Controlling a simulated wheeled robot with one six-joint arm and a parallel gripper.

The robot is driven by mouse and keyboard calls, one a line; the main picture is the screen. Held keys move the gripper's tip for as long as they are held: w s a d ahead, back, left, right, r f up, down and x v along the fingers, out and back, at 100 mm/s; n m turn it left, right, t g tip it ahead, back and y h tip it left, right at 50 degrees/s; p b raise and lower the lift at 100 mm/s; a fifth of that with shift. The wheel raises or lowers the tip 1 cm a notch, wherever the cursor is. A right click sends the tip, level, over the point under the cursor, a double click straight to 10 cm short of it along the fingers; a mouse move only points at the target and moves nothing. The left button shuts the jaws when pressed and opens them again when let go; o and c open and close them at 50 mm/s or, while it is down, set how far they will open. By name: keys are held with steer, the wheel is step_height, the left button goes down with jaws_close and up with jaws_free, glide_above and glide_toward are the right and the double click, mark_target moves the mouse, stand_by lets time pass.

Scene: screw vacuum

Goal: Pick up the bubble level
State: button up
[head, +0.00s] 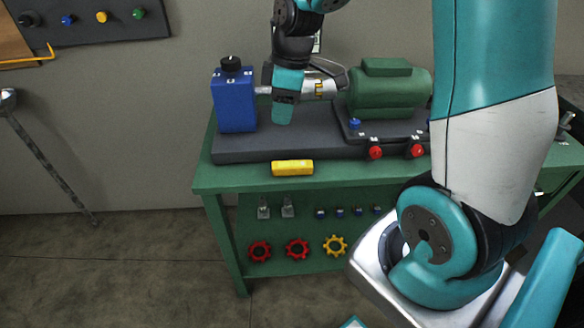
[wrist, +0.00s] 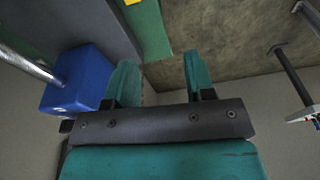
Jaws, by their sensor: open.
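The bubble level (head: 292,168) is a small yellow bar near the front edge of the green workbench, in front of the dark grey base plate. In the wrist view part of the level (wrist: 149,14) shows at the top edge, cut off by the frame, beyond the fingertips. My gripper (head: 283,118) is above the base plate, between the blue box and the green motor, behind and above the level. In the wrist view the two teal fingers of my gripper (wrist: 158,62) stand apart with nothing between them.
The blue box (head: 235,100) with a black cap stands close left of my gripper. The green motor (head: 388,90) stands to the right, with red knobs (head: 375,152) before it. The green workbench (head: 210,178) has bare room left of the level. Several coloured gears hang below.

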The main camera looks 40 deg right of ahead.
glide_toward(292, 164)
steer(key=f, duration=0.2)
steer(key=a+f+n+p, duration=0.1)
steer(key=shift+w+f+h, duration=0.3)
steer(key=shift+w+f, duration=0.05)
steer(key=shift+w, duration=0.05)
steer(key=shift+w+a+f+p, duration=0.15)
steer(key=shift+f+p, duration=0.1)
steer(key=shift+f, duration=1.35)
steer(key=shift+s+a+f+p, duration=0.15)
steer(key=shift+f+p, duration=0.1)
steer(key=shift+f, duration=1.3)
steer(key=shift+w, duration=0.1)
steer(key=c, duration=0.7)
